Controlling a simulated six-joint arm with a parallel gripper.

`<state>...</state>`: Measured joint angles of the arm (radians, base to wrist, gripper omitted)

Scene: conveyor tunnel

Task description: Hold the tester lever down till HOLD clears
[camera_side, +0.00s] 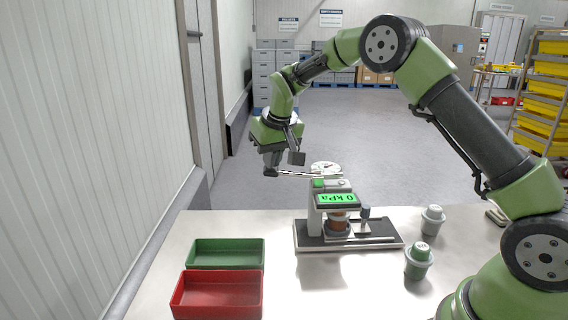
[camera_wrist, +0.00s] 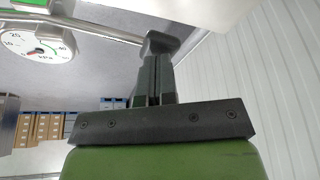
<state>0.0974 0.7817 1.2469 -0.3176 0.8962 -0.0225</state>
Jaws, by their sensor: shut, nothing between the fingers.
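The tester (camera_side: 314,221) stands on a dark base on the table, with a lit green display (camera_side: 337,199) reading 0 kPa upside down. A cup (camera_side: 339,215) with a brown band sits inside it. A round dial gauge (camera_side: 326,168) is on top; it also shows in the wrist view (camera_wrist: 38,45). The lever (camera_side: 297,173) sticks out left, about level, ending in a dark knob (camera_wrist: 160,43). My gripper (camera_side: 271,163) is shut and empty, its fingertips (camera_wrist: 154,62) at the knob from above. I cannot tell whether they touch it.
A green tray (camera_side: 226,241) and a red tray (camera_side: 180,299) lie at the table's left front. A wall (camera_side: 85,150) runs along the left. The table between trays and tester is clear.

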